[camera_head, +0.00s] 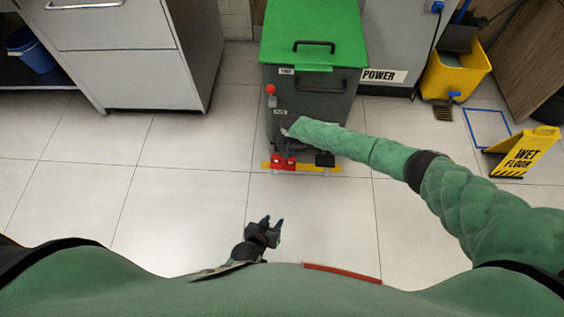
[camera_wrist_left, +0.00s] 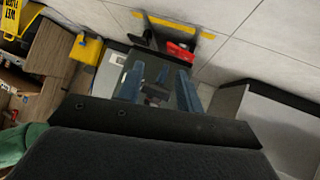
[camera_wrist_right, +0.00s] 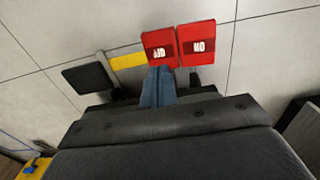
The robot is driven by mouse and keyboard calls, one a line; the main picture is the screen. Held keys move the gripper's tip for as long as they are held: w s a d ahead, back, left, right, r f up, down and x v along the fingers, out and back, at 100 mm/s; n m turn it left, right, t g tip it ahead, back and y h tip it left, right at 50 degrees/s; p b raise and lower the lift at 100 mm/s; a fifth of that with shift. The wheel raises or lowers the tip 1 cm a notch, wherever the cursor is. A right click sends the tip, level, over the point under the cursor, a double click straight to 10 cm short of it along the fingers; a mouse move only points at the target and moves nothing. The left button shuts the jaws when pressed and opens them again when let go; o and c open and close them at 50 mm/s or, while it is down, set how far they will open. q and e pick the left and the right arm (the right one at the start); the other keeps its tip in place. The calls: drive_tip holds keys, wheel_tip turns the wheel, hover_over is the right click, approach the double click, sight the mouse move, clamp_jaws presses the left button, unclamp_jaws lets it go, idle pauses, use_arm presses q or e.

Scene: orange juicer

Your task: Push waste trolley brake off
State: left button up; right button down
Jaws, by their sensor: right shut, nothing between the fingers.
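The waste trolley (camera_head: 292,115) has a dark grey body and a green lid (camera_head: 313,35). Two red pedals (camera_head: 283,162) sit low at its front. In the right wrist view, one red pedal reads ON upside down (camera_wrist_right: 198,43); the left red pedal (camera_wrist_right: 160,47) has a label I cannot read surely. My right gripper (camera_wrist_right: 158,71) is shut and empty, its tips at the lower edge of the left red pedal; contact is unclear. The sleeve mostly hides it in the head view. My left gripper (camera_head: 271,221) is open and empty, away from the trolley, near my body.
A yellow bar (camera_wrist_right: 128,62) and black pedal (camera_wrist_right: 90,77) are beside the red pedals. A metal cabinet (camera_head: 130,50) stands left, a yellow mop bucket (camera_head: 455,75) and wet-floor sign (camera_head: 523,153) right. The floor in front is clear.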

use_arm(q)
drive_tip(key=s+f+g+p, duration=0.1)
drive_tip(key=s+f+g, duration=0.1)
drive_tip(key=s+f, duration=0.2)
drive_tip(key=shift+s+a+f, duration=0.4)
drive_tip(key=shift+s, duration=0.3)
idle(0.6)
